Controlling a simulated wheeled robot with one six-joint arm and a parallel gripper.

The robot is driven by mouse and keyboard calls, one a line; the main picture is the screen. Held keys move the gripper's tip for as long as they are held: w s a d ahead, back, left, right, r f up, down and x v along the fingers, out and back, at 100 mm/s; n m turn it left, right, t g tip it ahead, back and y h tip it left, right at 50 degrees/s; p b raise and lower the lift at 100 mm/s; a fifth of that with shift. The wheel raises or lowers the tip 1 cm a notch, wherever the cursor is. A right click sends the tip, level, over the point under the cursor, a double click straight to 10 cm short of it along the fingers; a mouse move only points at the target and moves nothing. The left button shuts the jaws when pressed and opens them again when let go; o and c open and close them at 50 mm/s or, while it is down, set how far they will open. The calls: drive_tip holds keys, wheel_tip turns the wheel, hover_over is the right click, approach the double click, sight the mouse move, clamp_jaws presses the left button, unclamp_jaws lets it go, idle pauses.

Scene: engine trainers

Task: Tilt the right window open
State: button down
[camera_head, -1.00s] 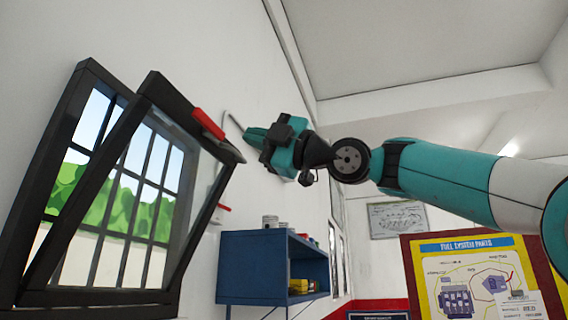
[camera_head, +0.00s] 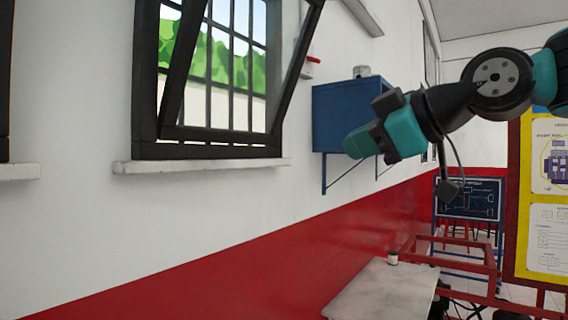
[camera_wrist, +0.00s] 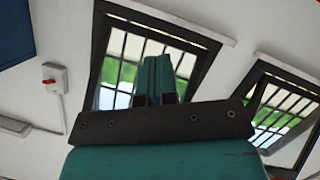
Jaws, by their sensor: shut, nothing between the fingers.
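The right window (camera_head: 146,75) has a black frame and is tilted open. Its sash (camera_head: 178,70) leans inward from the bottom, with a wedge gap at the side. The sash's top is cut off in the head view. My teal gripper (camera_head: 354,144) is shut and empty. It appears right of the window in the head view, in front of the blue cabinet, apart from the sash. In the wrist view the closed fingers (camera_wrist: 155,72) overlap the window (camera_wrist: 160,22) behind them and hide part of its panes.
A blue wall cabinet (camera_head: 335,105) hangs right of the window. A white sill (camera_head: 200,165) juts out below it. Another window (camera_head: 4,90) shows at the left edge. A light tabletop (camera_head: 385,295) and a yellow-edged poster board (camera_head: 515,180) stand at lower right.

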drive_tip(key=s+f+m+g+h, duration=0.1)
drive_tip(key=s+f+m+g, duration=0.1)
drive_tip(key=s+f, duration=0.3)
drive_tip(key=s+f+m+g+h, duration=0.2)
drive_tip(key=s+f, duration=0.3)
drive_tip(key=f, duration=0.8)
drive_tip(key=shift+s+f+m+g, duration=0.2)
drive_tip(key=shift+f+m+g, duration=0.25)
drive_tip(key=shift+g, duration=0.35)
drive_tip(key=c, duration=1.7)
unclamp_jaws()
drive_tip(key=s+d+f+m+g+h, duration=0.1)
drive_tip(key=s+f, duration=0.2)
drive_tip(key=s+d+f+m+g, duration=0.1)
drive_tip(key=s+f, duration=0.2)
drive_tip(key=s, duration=0.1)
drive_tip(key=s+d+f+m+g+h, duration=0.1)
drive_tip(key=s+f+g, duration=0.1)
drive_tip(key=s+f, duration=0.2)
drive_tip(key=shift+d+h, duration=0.1)
drive_tip(key=shift+h, duration=0.2)
drive_tip(key=o, duration=0.5)
drive_tip(key=shift+s+d+f, duration=0.15)
drive_tip(key=shift+s+f, duration=0.05)
drive_tip(key=shift+s, duration=0.1)
